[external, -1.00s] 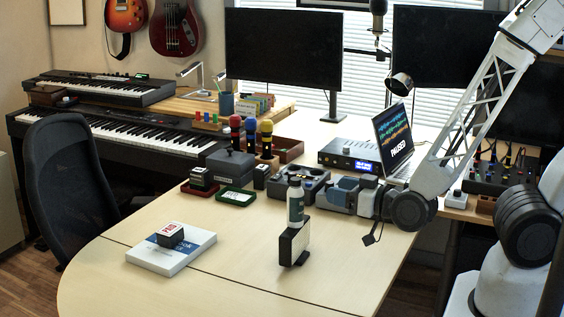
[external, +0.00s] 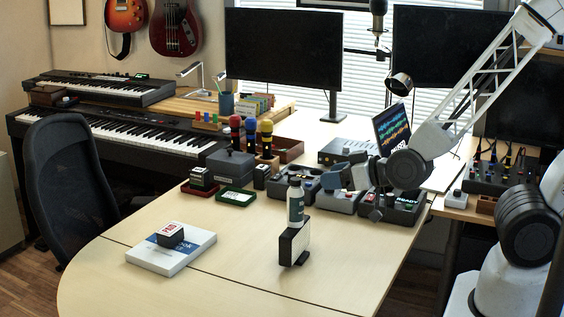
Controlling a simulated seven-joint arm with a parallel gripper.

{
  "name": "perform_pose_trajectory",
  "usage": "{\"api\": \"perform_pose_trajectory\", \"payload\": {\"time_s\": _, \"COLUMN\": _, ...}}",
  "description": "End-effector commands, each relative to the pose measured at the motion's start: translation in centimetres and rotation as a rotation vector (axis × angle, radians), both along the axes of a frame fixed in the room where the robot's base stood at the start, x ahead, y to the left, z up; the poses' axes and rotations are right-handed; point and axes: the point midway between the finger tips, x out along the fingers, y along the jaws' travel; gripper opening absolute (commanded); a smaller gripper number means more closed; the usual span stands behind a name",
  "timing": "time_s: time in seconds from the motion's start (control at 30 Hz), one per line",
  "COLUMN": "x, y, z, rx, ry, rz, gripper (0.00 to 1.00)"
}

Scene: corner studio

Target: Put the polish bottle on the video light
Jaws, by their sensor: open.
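The polish bottle (external: 296,206), white-capped with a dark green label, stands upright on top of the video light (external: 294,245). The video light is a small dark box with a pale front panel, standing on the table. My gripper (external: 328,181) is open and empty, up and to the right of the bottle and apart from it. Its fingers point left, above the dark trays behind the bottle.
Dark trays (external: 345,202) sit behind and right of the bottle. A white book (external: 190,256) with a small dark box (external: 170,234) on it lies at front left. A green tray (external: 236,195) and several microphones stand farther back. The front of the table (external: 220,290) is clear.

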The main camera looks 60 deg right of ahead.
Motion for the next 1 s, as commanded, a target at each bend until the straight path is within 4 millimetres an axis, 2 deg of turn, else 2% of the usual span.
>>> {"api": "perform_pose_trajectory", "payload": {"time_s": 0.03, "x": 0.1, "y": -0.1, "z": 0.8, "rx": 0.005, "ry": 0.037, "rz": 0.010, "gripper": 0.57}}
{"api": "perform_pose_trajectory", "payload": {"time_s": 0.27, "x": -1.0, "y": -0.7, "z": 3.4, "rx": 0.018, "ry": 0.238, "rz": 0.055, "gripper": 0.57}}
{"api": "perform_pose_trajectory", "payload": {"time_s": 0.47, "x": -3.0, "y": -1.6, "z": 5.7, "rx": 0.014, "ry": 0.416, "rz": 0.079, "gripper": 0.57}}
{"api": "perform_pose_trajectory", "payload": {"time_s": 0.67, "x": -5.8, "y": -3.1, "z": 8.2, "rx": 0.001, "ry": 0.595, "rz": 0.082, "gripper": 0.57}}
{"api": "perform_pose_trajectory", "payload": {"time_s": 1.0, "x": -12.3, "y": -6.1, "z": 12.6, "rx": -0.033, "ry": 0.896, "rz": 0.040, "gripper": 0.57}}
